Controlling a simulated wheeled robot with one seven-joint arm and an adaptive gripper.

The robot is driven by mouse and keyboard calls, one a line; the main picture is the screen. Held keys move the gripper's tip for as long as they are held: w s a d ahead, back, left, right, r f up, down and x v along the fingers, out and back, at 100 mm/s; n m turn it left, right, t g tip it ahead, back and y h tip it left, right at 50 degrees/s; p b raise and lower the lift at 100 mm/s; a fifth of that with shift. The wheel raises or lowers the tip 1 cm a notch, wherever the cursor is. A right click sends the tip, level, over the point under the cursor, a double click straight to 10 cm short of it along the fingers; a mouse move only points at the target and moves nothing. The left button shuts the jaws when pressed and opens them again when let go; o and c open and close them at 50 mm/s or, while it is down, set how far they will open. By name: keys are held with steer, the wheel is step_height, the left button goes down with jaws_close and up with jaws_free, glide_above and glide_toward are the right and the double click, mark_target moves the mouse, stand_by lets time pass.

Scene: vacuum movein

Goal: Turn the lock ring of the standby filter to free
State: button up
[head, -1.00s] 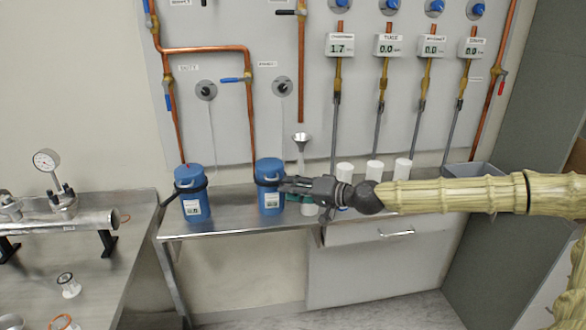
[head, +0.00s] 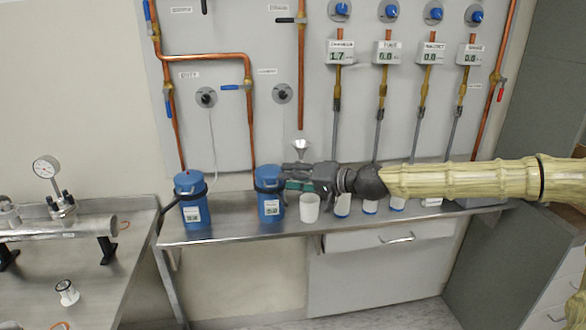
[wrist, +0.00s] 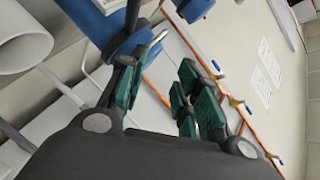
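Two blue filter canisters with dark bands and blue lids stand on the metal bench. The right canister (head: 270,207) is under the right-hand wall label, which is too blurred to read surely; I take it as the standby filter. The left canister (head: 195,212) is under a label that seems to read DUTY. My gripper (head: 285,172) is at the upper right side of the right canister, level with its lid. In the wrist view my gripper (wrist: 160,85) has its fingers spread with nothing clearly between them. Blue canister surface (wrist: 150,22) shows beyond the left finger, with a small metallic part beside it.
Several white cups, one a plain cup (head: 310,207), stand right of the canister under my forearm. Copper pipes and valves cover the wall panel (head: 220,130). A side bench (head: 120,250) is at left.

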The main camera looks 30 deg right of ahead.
steer(key=shift+r, duration=1.4)
